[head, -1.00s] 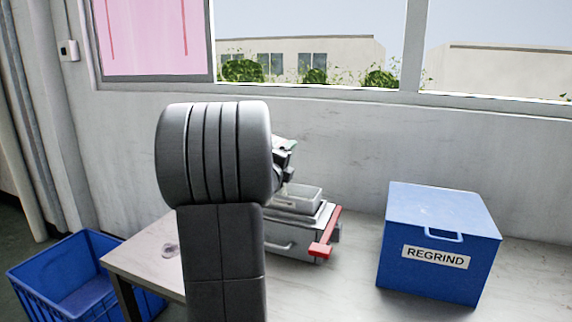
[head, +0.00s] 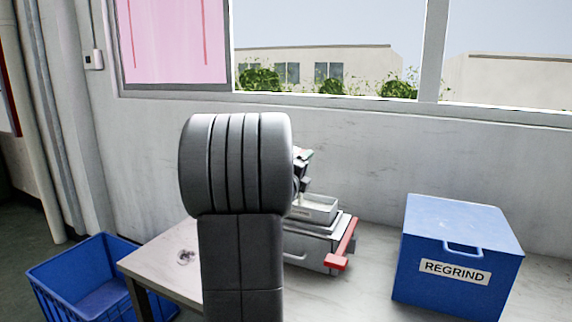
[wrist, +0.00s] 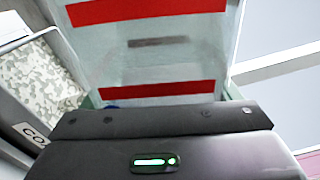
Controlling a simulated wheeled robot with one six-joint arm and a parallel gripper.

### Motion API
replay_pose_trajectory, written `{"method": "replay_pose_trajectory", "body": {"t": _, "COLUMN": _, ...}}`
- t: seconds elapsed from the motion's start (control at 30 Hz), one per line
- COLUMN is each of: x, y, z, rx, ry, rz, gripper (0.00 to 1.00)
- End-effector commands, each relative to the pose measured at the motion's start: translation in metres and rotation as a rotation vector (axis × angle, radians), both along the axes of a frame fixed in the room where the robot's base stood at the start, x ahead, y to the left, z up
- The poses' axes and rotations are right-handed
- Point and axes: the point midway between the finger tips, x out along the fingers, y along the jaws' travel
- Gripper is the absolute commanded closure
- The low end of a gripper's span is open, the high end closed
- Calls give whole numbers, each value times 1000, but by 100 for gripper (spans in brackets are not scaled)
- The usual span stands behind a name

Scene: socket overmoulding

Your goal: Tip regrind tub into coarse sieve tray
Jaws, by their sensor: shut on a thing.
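My gripper (wrist: 160,120) is shut on a pale, translucent tub (wrist: 150,68) with two red bands, which fills the upper middle of the wrist view. The tub's contents cannot be made out. At the left of the wrist view is a grey-rimmed tray (wrist: 72,92) holding speckled grey-green bits, with a label beginning "CO". In the head view a pale tray (head: 318,209) sits on a grey unit (head: 308,250) with a red handle. My arm hides most of the gripper and the held tub there.
A blue box (head: 440,285) labelled REGRIND stands on the table (head: 160,262) at the right. A blue crate (head: 95,300) is on the floor at the left. The wall and window are close behind. Some bare table shows between the grey unit and the blue box.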

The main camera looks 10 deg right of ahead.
Motion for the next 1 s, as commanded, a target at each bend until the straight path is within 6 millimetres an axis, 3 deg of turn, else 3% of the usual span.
{"method": "replay_pose_trajectory", "body": {"t": 0.23, "x": 1, "y": 1, "z": 3, "rx": -21, "ry": 15, "rz": 1, "gripper": 76}}
{"method": "replay_pose_trajectory", "body": {"t": 0.5, "x": 5, "y": 9, "z": 4, "rx": -214, "ry": 145, "rz": 2, "gripper": 76}}
{"method": "replay_pose_trajectory", "body": {"t": 0.83, "x": 6, "y": 10, "z": 2, "rx": -240, "ry": 163, "rz": 2, "gripper": 76}}
{"method": "replay_pose_trajectory", "body": {"t": 1.0, "x": 10, "y": 16, "z": 4, "rx": -363, "ry": 250, "rz": 5, "gripper": 76}}
